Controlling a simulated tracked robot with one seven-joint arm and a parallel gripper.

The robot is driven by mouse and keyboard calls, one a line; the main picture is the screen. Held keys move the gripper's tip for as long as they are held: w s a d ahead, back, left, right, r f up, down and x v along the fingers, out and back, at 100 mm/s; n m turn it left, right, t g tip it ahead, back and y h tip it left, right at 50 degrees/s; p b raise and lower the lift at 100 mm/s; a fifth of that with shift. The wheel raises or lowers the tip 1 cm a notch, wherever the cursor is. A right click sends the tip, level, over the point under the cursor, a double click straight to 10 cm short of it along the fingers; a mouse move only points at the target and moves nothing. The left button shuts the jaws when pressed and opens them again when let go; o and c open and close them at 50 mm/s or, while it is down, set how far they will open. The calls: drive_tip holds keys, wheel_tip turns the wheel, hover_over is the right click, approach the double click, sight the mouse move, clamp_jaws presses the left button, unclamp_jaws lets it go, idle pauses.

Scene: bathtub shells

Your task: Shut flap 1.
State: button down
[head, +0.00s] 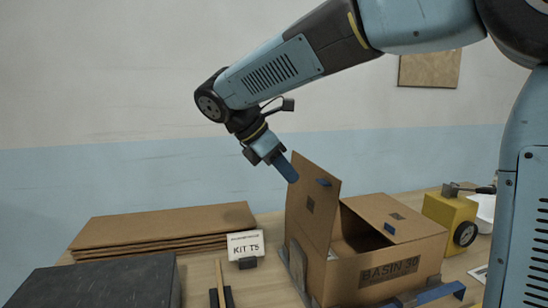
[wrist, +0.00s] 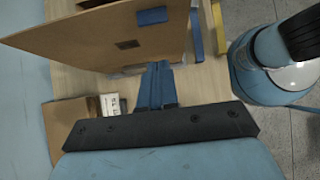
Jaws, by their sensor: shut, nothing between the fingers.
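An open cardboard box (head: 372,282) marked "BASIN 30" stands on the table at right in the head view. Its left flap (head: 318,205) stands up, leaning slightly, with a small dark mark and a blue tab. Another flap (head: 385,212) with a blue tab lies tilted over the opening's right side. I cannot read which is flap 1. My gripper (head: 292,177) is shut and empty, at the upper left edge of the upright flap. In the wrist view the blue fingers (wrist: 158,72) are together near a flap panel (wrist: 95,38); I cannot tell whether they touch.
Flat cardboard sheets (head: 165,230) are stacked at left, behind a dark block (head: 95,285). A "KIT T5" card (head: 245,246) stands between the stack and the box. A yellow device (head: 450,218) and a white basin (head: 486,210) are right of the box.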

drive_tip(key=shift+w+d+f, duration=0.2)
drive_tip(key=shift+d+f, duration=0.1)
drive_tip(key=shift+d, duration=0.5)
drive_tip(key=shift+w+d+f, duration=0.25)
drive_tip(key=shift+d+f, duration=0.05)
drive_tip(key=shift+d, duration=0.5)
drive_tip(key=shift+w+d+f, duration=0.2)
drive_tip(key=shift+d+f, duration=0.1)
drive_tip(key=shift+d, duration=0.5)
